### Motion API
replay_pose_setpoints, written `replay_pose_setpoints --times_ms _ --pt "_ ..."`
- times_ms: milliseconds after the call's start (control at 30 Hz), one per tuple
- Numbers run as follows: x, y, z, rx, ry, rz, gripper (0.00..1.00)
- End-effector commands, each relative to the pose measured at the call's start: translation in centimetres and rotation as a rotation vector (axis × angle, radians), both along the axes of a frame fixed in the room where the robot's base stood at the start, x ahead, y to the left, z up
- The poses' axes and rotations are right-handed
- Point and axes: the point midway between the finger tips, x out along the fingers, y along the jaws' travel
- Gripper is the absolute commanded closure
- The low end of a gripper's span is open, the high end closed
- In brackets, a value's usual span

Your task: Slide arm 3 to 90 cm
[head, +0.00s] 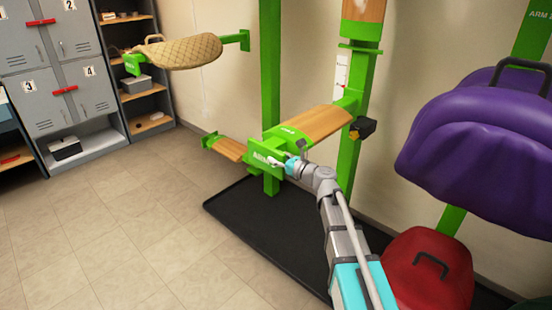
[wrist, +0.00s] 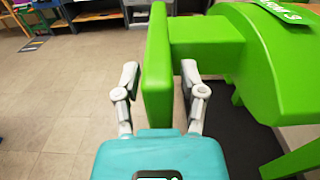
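Arm 3 (head: 315,122) is a wood-topped green bracket on a green post (head: 352,105) in the head view. Its front end carries an upright green plate (head: 262,152) with a partly hidden ARM label. In the wrist view the plate (wrist: 157,70) stands between the two fingers of my gripper (wrist: 160,78), and the ARM 3 body (wrist: 285,65) is to the right. My gripper is open around the plate, with a visible gap on each side. In the head view my gripper (head: 278,160) is at the plate, its fingers small and partly hidden. A white scale strip (head: 341,72) is on the post above the arm.
A black box-like part (head: 362,128) sticks out beside the post. A tan quilted pad (head: 184,50) lies on another arm. Lockers (head: 55,80) stand left; the tiled floor is clear.

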Motion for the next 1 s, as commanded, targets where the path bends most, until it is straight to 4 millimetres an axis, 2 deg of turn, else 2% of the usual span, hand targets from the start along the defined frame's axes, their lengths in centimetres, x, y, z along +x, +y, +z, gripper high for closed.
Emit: replay_pose_setpoints --times_ms 33,200,233,567,1000 --pt "0.0 0.0 0.0 0.000 0.000 0.000 0.65" --pt "0.0 0.0 0.0 0.000 0.000 0.000 0.97" --pt "0.0 0.0 0.0 0.000 0.000 0.000 1.00" --pt "0.0 -0.1 -0.3 0.000 0.000 -0.001 1.00" --pt "0.1 -0.1 -3.9 -0.001 0.001 -0.002 1.00"
